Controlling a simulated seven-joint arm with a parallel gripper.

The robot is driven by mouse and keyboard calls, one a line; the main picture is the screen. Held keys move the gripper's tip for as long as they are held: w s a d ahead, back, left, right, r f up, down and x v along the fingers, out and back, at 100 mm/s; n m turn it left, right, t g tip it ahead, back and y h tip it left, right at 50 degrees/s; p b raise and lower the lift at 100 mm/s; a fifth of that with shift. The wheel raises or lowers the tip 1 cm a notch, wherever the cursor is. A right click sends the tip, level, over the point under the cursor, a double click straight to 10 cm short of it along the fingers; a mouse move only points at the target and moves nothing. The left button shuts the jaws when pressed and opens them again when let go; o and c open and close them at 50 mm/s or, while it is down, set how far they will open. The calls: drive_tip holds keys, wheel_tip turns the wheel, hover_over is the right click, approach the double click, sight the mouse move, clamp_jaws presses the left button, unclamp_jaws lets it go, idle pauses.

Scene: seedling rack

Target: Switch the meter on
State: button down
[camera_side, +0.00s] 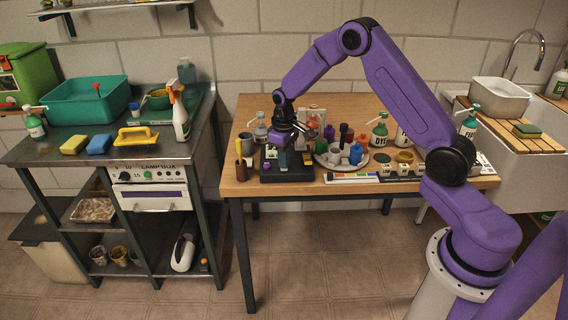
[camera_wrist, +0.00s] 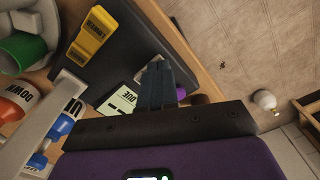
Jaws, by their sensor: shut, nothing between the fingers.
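My gripper (camera_side: 284,150) is low over the left part of the wooden table, above a flat black base (camera_side: 287,178). In the wrist view its grey-blue fingers (camera_wrist: 158,84) are together with nothing held. Beside the fingertips is a pale green label (camera_wrist: 122,101) marked DUE, partly covered. A yellow block (camera_wrist: 92,36) with dark lettering stands on the dark base (camera_wrist: 135,48) in the wrist view. A purple part (camera_wrist: 181,94) shows just beyond the fingers. I cannot tell which of these is the meter, or its switch. Contact is unclear.
Bottles and cups crowd a round tray (camera_side: 330,162) right of the base. In the wrist view, orange-and-white containers (camera_wrist: 14,100) are close by on the left. Open floor (camera_wrist: 235,40) lies past the table edge.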

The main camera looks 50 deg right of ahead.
drive_tip(key=shift+r, duration=3.35)
drive_tip(key=s+a+r+n, duration=0.2)
drive_tip(key=s+a+r, duration=0.2)
drive_tip(key=s+a, duration=0.35)
drive_tip(key=s+a+r+n, duration=0.3)
drive_tip(key=s+a, duration=0.3)
drive_tip(key=s, duration=0.3)
drive_tip(key=s+d+n, duration=0.1)
drive_tip(key=s+n, duration=0.1)
drive_tip(key=s, duration=0.8)
drive_tip(key=s+d+r+n, duration=0.1)
drive_tip(key=s+n, duration=0.1)
drive_tip(key=s, duration=0.9)
drive_tip(key=shift+d+r+n, duration=0.15)
drive_tip(key=shift+d+n, duration=0.1)
drive_tip(key=shift+n, duration=0.05)
